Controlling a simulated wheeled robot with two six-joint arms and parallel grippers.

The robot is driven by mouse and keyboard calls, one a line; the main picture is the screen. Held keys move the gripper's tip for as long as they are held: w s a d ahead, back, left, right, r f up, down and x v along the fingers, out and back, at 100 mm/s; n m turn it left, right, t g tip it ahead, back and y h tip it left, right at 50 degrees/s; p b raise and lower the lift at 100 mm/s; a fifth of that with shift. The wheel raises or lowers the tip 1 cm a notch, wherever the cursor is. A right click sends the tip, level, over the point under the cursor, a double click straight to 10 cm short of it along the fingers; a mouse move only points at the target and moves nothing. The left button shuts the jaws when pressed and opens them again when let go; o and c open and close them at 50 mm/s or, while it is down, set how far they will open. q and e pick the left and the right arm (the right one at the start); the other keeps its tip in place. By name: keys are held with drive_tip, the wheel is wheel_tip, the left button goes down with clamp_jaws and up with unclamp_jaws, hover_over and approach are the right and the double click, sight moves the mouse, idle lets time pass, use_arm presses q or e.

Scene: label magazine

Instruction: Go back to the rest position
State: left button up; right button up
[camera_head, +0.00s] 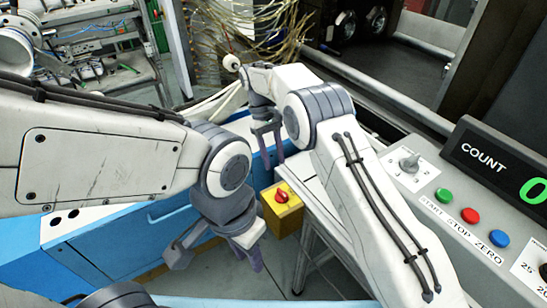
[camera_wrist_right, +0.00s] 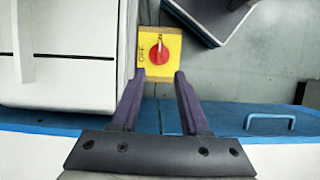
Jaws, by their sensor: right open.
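My left gripper (camera_head: 215,258) hangs low in the middle of the head view. Its fingers are spread apart and nothing shows between them. My right gripper (camera_head: 270,150) is farther back, pointing down beside the blue cabinet edge. In the right wrist view my right gripper (camera_wrist_right: 159,76) is open, with its two purple fingers apart and nothing held. A yellow box with a red rotary switch (camera_wrist_right: 159,52) shows beyond the fingertips. Whether they touch it is hard to tell, but it looks farther off.
The yellow switch box (camera_head: 282,208) sits between my arms in the head view. A control panel (camera_head: 408,185) with green, red and blue buttons and a COUNT display (camera_head: 490,160) stands at right. Blue cabinets (camera_head: 130,240) are at left. Loose cables (camera_head: 255,30) hang behind.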

idle(0.4)
drive_tip(key=s+a+r+t+y, duration=0.1)
drive_tip(key=s+r, duration=0.5)
drive_tip(key=s, duration=0.2)
drive_tip(key=s+r+t+y, duration=0.1)
drive_tip(key=s+r, duration=0.4)
drive_tip(key=s, duration=0.3)
drive_tip(key=s+d+f+t, duration=0.1)
drive_tip(key=s+d, duration=0.2)
drive_tip(key=s, duration=0.5)
drive_tip(key=s+d+y, duration=0.1)
drive_tip(key=s+d, duration=0.2)
drive_tip(key=s, duration=0.5)
drive_tip(key=shift+s+d+f+n+t+y, duration=0.3)
drive_tip(key=shift+d+f+n+t, duration=0.05)
drive_tip(key=shift+d+n+t, duration=0.05)
